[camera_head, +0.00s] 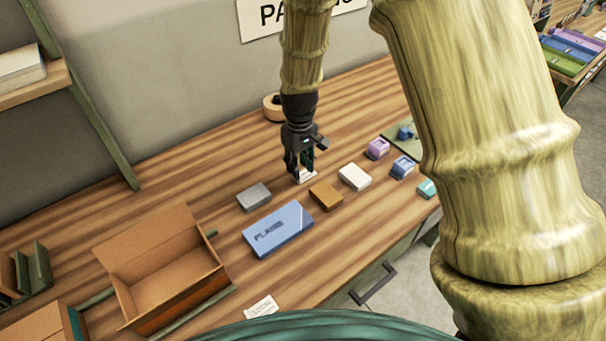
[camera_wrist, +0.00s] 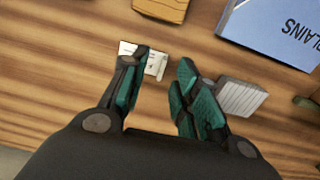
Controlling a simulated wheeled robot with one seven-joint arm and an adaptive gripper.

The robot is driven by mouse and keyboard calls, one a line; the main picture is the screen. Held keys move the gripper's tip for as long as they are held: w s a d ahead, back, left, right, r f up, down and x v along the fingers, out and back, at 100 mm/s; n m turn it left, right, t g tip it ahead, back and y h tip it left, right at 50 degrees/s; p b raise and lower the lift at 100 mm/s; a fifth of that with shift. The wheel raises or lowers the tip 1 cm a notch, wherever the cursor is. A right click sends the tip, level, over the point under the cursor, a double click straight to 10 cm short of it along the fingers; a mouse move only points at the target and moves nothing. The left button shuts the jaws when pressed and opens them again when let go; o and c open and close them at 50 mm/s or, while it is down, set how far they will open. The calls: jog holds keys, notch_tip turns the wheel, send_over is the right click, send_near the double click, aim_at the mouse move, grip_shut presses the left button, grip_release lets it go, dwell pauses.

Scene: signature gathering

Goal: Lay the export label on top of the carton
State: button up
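A small white label (camera_head: 306,178) with dark print lies on the wooden table beneath my gripper (camera_head: 301,167). It also shows in the wrist view (camera_wrist: 157,64), where one finger covers part of it. My gripper (camera_wrist: 160,82) is open, its green-padded fingers apart and low over the table; I cannot tell whether a finger touches the label. A second white label (camera_head: 262,307) lies near the table's front edge; the print on both is too small to read. An open cardboard carton (camera_head: 165,290) stands at the left with its flaps up.
A blue box (camera_head: 278,229) marked PLAINS, a grey block (camera_head: 254,197), a brown block (camera_head: 326,195) and a white block (camera_head: 355,177) lie around my gripper. Purple and blue items (camera_head: 378,149) are further right. A tape roll (camera_head: 272,107) is by the wall.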

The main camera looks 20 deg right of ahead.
aim_at(299, 182)
jog(key=shift+s+a+f+p, duration=0.15)
jog(key=shift+f+p, duration=0.55)
jog(key=shift+f, duration=1.3)
jog(key=shift+a, duration=0.1)
jog(key=shift+c, duration=0.2)
grip_shut()
